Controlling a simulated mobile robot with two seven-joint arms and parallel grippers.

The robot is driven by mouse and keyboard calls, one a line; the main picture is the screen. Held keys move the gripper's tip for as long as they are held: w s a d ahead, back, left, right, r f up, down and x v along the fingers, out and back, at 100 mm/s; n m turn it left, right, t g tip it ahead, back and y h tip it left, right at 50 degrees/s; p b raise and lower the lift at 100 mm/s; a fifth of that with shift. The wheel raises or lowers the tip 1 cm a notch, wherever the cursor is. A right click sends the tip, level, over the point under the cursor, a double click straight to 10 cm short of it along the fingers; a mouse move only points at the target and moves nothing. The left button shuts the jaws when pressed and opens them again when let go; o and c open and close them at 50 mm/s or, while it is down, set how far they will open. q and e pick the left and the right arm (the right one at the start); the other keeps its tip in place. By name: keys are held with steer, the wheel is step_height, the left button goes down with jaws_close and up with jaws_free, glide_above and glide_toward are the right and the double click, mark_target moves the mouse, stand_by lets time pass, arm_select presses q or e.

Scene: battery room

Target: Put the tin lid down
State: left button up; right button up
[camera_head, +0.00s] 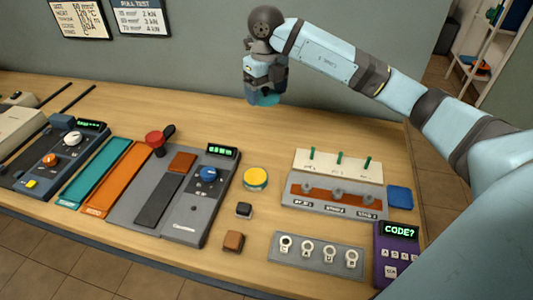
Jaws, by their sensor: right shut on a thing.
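My right gripper (266,91) points down over the back part of the wooden table, close to the wall. It is shut on a teal piece, seemingly the tin lid (268,100), of which only a small part shows under the fingers. I cannot tell whether the lid touches the table top. A round yellow-topped tin or disc (255,178) stands in front of it, nearer the middle of the table. My left gripper is not in view.
A grey device with a red knob (200,205) stands left of centre, beside teal (92,170) and orange (118,178) trays. On the right are a rack with green pegs (338,168), a row of ring terminals (318,254) and a purple keypad (398,255). The back middle of the table (200,115) is clear.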

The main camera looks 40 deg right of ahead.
mark_target(266, 155)
step_height(266, 155, down, 20)
steer(key=shift+f, duration=0.1)
stand_by(0.5)
steer(key=shift+f, duration=0.1)
steer(key=o, duration=0.8)
step_height(266, 155, up, 12)
steer(key=shift+r, duration=0.2)
steer(key=shift+f, duration=0.1)
stand_by(0.3)
